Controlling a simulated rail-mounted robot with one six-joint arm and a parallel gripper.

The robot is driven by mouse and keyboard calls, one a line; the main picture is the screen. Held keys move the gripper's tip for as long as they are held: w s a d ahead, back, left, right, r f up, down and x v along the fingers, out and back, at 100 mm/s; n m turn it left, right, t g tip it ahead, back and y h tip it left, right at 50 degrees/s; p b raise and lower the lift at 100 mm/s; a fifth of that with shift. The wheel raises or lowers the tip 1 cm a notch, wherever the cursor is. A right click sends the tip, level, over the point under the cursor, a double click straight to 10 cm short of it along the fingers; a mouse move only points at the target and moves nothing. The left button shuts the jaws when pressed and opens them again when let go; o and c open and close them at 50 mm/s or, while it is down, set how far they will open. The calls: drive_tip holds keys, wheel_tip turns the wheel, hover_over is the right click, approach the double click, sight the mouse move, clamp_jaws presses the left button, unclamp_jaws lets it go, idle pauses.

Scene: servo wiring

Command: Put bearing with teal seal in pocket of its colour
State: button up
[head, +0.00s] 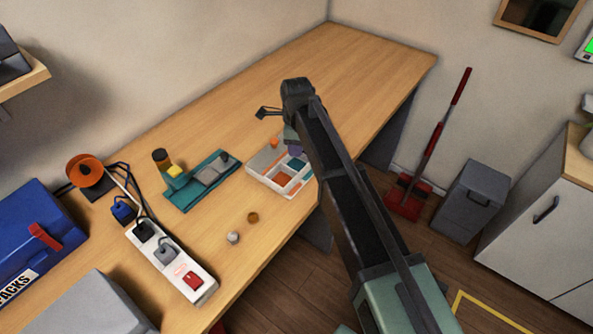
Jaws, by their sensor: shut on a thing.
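The pale sorting tray (262,181) lies near the table's front edge, with colour-marked pockets. A teal pocket (298,163) shows at its right side, and an orange pocket (282,179) lies nearer. My gripper (293,146) is over the tray's far right part, mostly hidden behind my own arm. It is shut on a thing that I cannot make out. I cannot pick out a bearing with a teal seal. An orange piece (274,142) shows at the tray's far edge.
A teal mat or stand with grey parts (203,181) lies left of the tray. A white power strip (178,264) with plugs, an orange spool (90,170) and a blue case (35,240) stand further left. The table's far right part is clear.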

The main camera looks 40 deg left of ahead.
drive_tip(key=shift+f, duration=0.1)
wheel_tip(320, 180, down, 4)
drive_tip(key=b, duration=0.4)
drive_tip(key=shift+f, duration=0.25)
drive_tip(key=shift+r, duration=0.3)
drive_tip(key=shift+f, duration=0.3)
drive_tip(key=shift+s+d+f+b, duration=0.2)
drive_tip(key=shift+d+b, duration=0.1)
drive_tip(key=shift+b, duration=0.3)
drive_tip(key=shift+d, duration=0.1)
drive_tip(key=o, duration=0.9)
drive_tip(key=shift+s, duration=0.1)
drive_tip(key=shift+o, duration=0.8)
drive_tip(key=r+p, duration=0.8)
drive_tip(key=p, duration=0.1)
drive_tip(key=r+p, duration=0.4)
drive_tip(key=r, duration=0.1)
drive_tip(key=shift+w+a+r+p, duration=0.1)
drive_tip(key=shift+w+a+p, duration=0.15)
drive_tip(key=shift+a+p, duration=0.1)
